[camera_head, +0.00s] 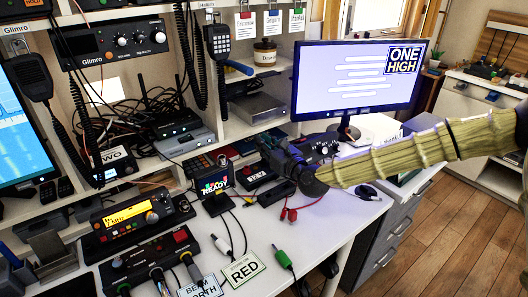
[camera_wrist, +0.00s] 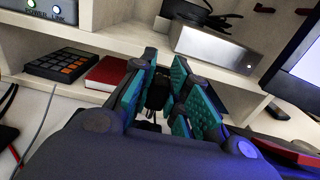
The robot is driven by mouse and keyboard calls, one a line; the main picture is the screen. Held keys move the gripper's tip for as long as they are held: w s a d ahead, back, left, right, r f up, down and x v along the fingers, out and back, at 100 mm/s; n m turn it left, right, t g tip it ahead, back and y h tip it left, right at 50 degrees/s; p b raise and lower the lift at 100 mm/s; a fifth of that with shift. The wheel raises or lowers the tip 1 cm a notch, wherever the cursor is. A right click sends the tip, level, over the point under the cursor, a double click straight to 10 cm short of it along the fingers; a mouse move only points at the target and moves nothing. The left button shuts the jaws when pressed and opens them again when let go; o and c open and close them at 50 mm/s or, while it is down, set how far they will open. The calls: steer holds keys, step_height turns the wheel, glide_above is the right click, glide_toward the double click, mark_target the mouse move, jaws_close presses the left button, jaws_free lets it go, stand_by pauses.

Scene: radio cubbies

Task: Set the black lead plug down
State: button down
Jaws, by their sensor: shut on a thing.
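My gripper (camera_head: 272,152) is above the back of the desk, in front of the cubbies and left of the monitor. In the wrist view its teal-padded fingers (camera_wrist: 160,82) are closed around a small dark piece, the black lead plug (camera_wrist: 156,96), largely hidden between the pads. In the head view the plug cannot be told from the dark gripper. I cannot tell whether it touches the desk.
A switch box (camera_head: 150,262) with several leads stands at the front left. A white plug (camera_head: 222,246), a green plug (camera_head: 282,259) and a RED card (camera_head: 243,269) lie near it. A red book (camera_wrist: 106,73) and keypad (camera_wrist: 64,65) sit in the cubby. The monitor (camera_head: 350,80) stands right.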

steer(key=shift+f, duration=1.55)
steer(key=shift+f+b, duration=0.25)
steer(key=shift+b, duration=0.15)
steer(key=c, duration=1.4)
jaws_free()
steer(key=shift+r+p, duration=0.15)
steer(key=shift+p, duration=0.35)
